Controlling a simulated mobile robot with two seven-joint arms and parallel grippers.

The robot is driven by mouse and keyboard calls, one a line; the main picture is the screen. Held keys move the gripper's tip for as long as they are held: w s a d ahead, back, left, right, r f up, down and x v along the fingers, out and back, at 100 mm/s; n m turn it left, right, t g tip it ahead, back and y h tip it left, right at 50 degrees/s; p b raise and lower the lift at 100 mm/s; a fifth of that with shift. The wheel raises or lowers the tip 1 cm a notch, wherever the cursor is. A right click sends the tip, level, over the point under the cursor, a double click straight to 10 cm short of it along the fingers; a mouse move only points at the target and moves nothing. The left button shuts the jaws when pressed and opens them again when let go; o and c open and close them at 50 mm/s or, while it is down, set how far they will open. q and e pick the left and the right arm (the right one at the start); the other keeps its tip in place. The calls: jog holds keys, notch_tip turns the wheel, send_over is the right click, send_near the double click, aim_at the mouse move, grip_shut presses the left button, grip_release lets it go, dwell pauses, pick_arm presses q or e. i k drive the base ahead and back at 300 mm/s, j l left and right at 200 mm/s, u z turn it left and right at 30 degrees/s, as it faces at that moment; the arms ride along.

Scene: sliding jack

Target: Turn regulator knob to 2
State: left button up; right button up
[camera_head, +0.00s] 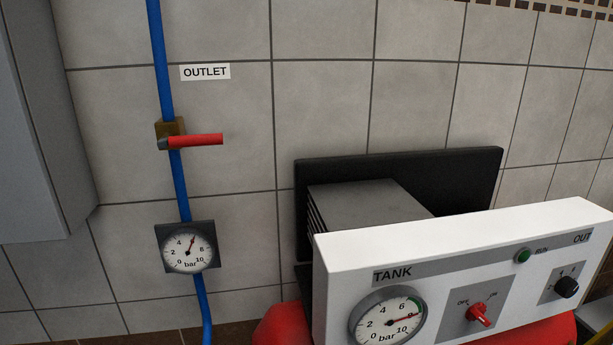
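The regulator knob (566,287) is a black dial on the right end of the white panel (460,235), on a grey plate under the label OUT. Small numbers ring it, with 2, 4 and 6 partly readable. Its exact pointer position is too small to tell. Neither of my grippers shows in the head view.
A red OFF/ON switch (481,314) and a green RUN lamp (523,256) are on the panel. A valve with a red lever (195,140), turned sideways, sits on the blue pipe (161,60). A grey cabinet (40,130) stands at left. A red tank (285,326) lies below the panel.

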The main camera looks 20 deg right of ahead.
aim_at(566, 286)
jog(key=k+l, duration=0.1)
jog(key=l, duration=1.45)
jog(key=k+l, duration=0.1)
jog(key=l, duration=3)
jog(key=k, duration=0.05)
